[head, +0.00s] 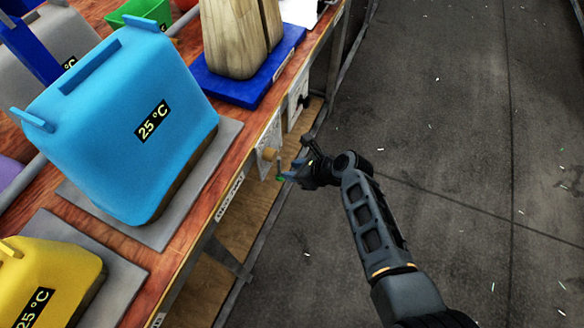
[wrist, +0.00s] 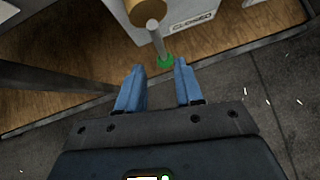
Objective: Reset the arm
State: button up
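My gripper (head: 291,173) is in front of the table's edge, close to a small light panel (head: 268,141) with a tan round knob (head: 269,154). In the wrist view my gripper (wrist: 160,85) has its two blue fingers apart with nothing between them. A grey lever with a green tip (wrist: 165,61) hangs from the tan knob (wrist: 145,10), just beyond the fingertips. The lever's green tip also shows in the head view (head: 279,178), near the fingers. A "CLOSED" label (wrist: 194,20) is beside the lever.
A blue press cover (head: 130,110) marked 25 °C and a yellow one (head: 45,283) stand on the wooden table (head: 190,245). A wooden block (head: 232,40) stands on a blue base (head: 240,85). The grey floor (head: 450,110) at the right is clear apart from small scraps.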

dwell(0.4)
jog(key=s+d+f+n+t+h, duration=0.1)
jog(key=s+d+f+n+h, duration=0.1)
jog(key=s+d, duration=0.35)
jog(key=s+d+f+n+t+h, duration=0.1)
jog(key=s+d+f+n, duration=0.2)
jog(key=s+d, duration=0.3)
jog(key=s+d+r+n+t+h, duration=0.25)
jog(key=s+d+r+n, duration=0.2)
jog(key=s+d, duration=0.55)
jog(key=s+d+r+n+t+h, duration=0.25)
jog(key=s+r+n, duration=0.55)
jog(key=s+r, duration=0.5)
jog(key=s+r+n+t, duration=0.1)
jog(key=s+r+n, duration=0.2)
jog(key=r, duration=0.6)
jog(key=s+r+n+t, duration=0.2)
jog(key=s+r+n, duration=0.1)
jog(key=r, duration=0.7)
jog(key=shift+s+a+n, duration=0.35)
jog(key=shift+s+a, duration=0.05)
jog(key=shift+s, duration=0.45)
jog(key=shift+d+f, duration=0.1)
